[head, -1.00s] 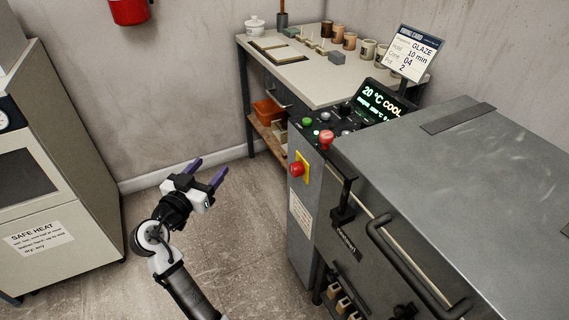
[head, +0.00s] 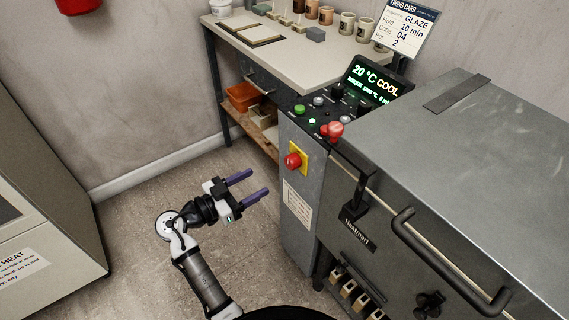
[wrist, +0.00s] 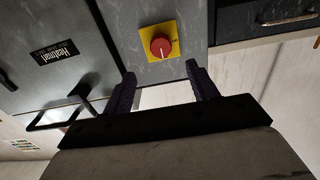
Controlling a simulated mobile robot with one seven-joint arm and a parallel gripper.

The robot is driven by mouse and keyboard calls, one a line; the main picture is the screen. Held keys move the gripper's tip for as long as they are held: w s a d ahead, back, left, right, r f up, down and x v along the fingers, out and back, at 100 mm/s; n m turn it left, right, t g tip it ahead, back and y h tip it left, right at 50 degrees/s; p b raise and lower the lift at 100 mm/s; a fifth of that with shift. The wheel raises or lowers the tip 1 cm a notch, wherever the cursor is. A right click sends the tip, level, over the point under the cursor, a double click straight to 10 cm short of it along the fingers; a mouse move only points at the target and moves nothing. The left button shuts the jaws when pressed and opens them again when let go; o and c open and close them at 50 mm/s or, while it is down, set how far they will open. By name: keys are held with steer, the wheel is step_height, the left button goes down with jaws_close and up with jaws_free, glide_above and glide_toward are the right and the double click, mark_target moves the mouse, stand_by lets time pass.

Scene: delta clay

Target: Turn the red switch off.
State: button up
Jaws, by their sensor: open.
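The red switch (head: 293,160) is a round red knob on a yellow plate, on the narrow grey panel at the left end of the kiln. In the wrist view the red switch (wrist: 161,47) sits upright of centre, with a pale pointer line on its face. My gripper (head: 259,183) is open and empty, to the left of the switch and a little lower in the head view. Its two purple fingers point towards the panel. In the wrist view my gripper (wrist: 160,75) has its fingers spread either side of the switch's line, apart from it.
A red push-button (head: 333,130) and a green button (head: 299,109) are on the sloped control panel above. The kiln's door handle (head: 445,262) juts out at right. A worktable (head: 300,72) stands behind. The floor (head: 150,235) around my arm is clear.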

mark_target(288, 165)
steer(key=p+x, duration=0.1)
steer(key=x, duration=0.9)
steer(key=shift+w+d+p, duration=0.25)
steer(key=shift+d+p, duration=0.05)
steer(key=c, duration=1)
